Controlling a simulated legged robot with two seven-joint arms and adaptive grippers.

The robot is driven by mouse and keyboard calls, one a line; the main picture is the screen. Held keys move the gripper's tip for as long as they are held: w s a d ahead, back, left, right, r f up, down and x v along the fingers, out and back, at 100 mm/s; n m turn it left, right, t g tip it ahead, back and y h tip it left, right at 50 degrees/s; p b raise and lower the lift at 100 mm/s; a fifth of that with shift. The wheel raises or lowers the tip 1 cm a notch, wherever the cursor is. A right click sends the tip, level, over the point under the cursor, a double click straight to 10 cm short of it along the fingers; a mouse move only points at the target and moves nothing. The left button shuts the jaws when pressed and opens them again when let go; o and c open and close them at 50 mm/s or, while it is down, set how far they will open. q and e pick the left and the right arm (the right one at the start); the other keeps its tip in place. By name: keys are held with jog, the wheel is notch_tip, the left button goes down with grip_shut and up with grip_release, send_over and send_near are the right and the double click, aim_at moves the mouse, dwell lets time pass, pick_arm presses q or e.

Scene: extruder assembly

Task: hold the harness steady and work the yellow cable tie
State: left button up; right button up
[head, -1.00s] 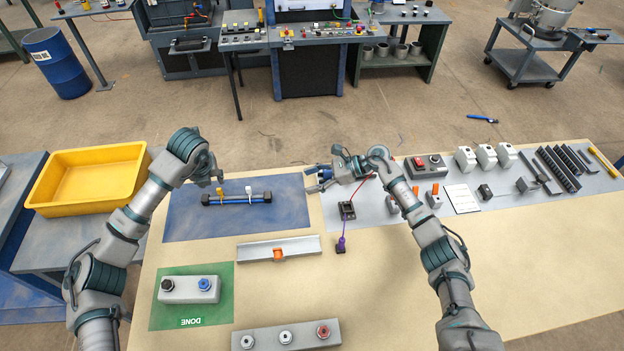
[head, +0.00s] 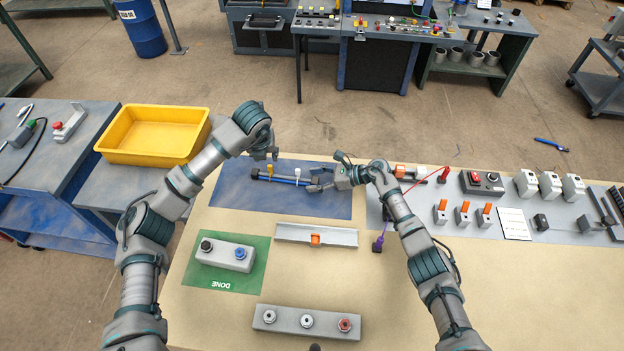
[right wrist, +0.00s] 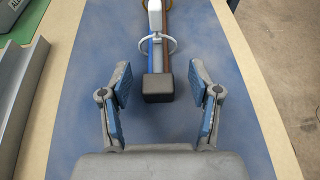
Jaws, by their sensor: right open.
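The harness (head: 285,179) lies on the blue mat, a bundle with black end blocks. Its yellow cable tie (head: 270,170) is near the left end, and a white tie (head: 297,173) is toward the right end.
The blue mat (head: 230,188) has bare room around the harness. A metal channel with an orange clip (head: 335,236) lies in front, beside the green DONE mat (head: 247,280). A yellow bin (head: 110,148) stands left. A red cable (head: 424,180) runs right of my right gripper.

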jog(key=shift+w+a+f, duration=0.1)
jog(key=shift+a+f, duration=0.05)
jog(key=shift+a, duration=0.2)
pick_arm(q)
jog(key=shift+d, duration=0.2)
jog(key=shift+a, duration=0.1)
pick_arm(e)
jog(key=shift+a, duration=0.1)
pick_arm(q)
jog(key=shift+a, duration=0.2)
pick_arm(e)
jog(key=shift+a, duration=0.15)
jog(key=c, duration=1.1)
pick_arm(q)
jog(key=shift+c, duration=0.4)
pick_arm(e)
grip_shut()
pick_arm(q)
jog(key=shift+c, duration=0.4)
jog(key=shift+d, duration=0.1)
